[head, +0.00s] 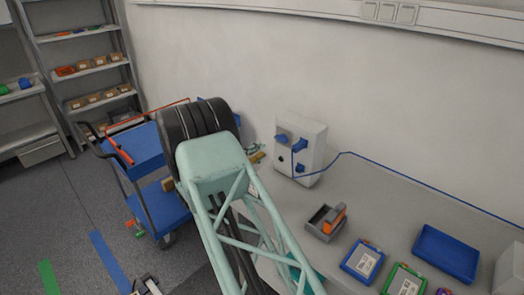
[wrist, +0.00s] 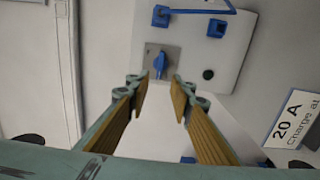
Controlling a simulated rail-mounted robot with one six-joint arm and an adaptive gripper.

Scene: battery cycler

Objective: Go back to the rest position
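My gripper (wrist: 160,88) is open and empty in the wrist view, with its two tan-padded fingers apart. A white box (wrist: 232,50) on the wall side lies ahead of the fingers. It carries a blue knob (wrist: 159,65) on a grey plate, seen between the fingertips; I cannot tell the exact distance, but nothing is held. Two blue connectors and a dark round button also show on the box. In the head view the box (head: 318,155) stands at the back of the bench, and my arm hides most of the gripper.
The grey bench (head: 390,205) holds a grey bin with an orange item (head: 335,218), a blue tray (head: 446,252) and labelled blue and green boxes. A blue cable runs from the box along the wall. A blue cart (head: 163,208) and shelves (head: 85,67) stand left.

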